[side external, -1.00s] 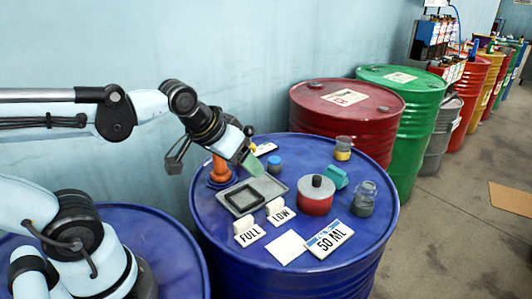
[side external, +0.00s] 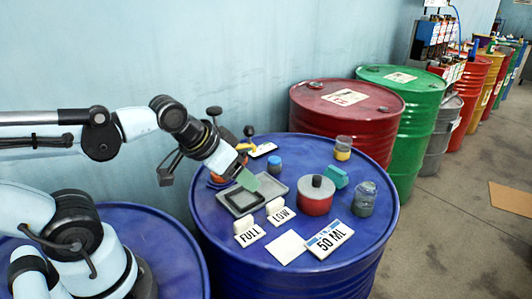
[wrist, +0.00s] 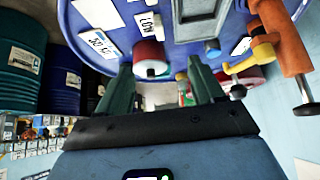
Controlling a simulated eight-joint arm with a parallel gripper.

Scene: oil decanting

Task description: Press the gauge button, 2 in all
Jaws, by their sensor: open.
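My gripper (side external: 248,181) has pale green fingers and hangs over the grey tray (side external: 278,187) on the blue drum; it is tilted down and looks empty. In the wrist view its two dark green fingers (wrist: 162,85) stand apart with nothing between them. A squat red cylinder with a grey lid and dark knob (side external: 316,196) stands right of the tray, apart from the fingers; it also shows in the wrist view (wrist: 150,52). I cannot tell which part is the gauge button. The tray's dark-framed recess (side external: 242,200) lies just below the fingertips.
White FULL (side external: 250,236) and LOW (side external: 281,214) signs and a 50 ML card (side external: 329,240) stand in front. A glass jar (side external: 364,198), teal block (side external: 336,176) and blue-capped bottle (side external: 274,163) are nearby. An orange fixture (wrist: 283,38) is close to the gripper.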

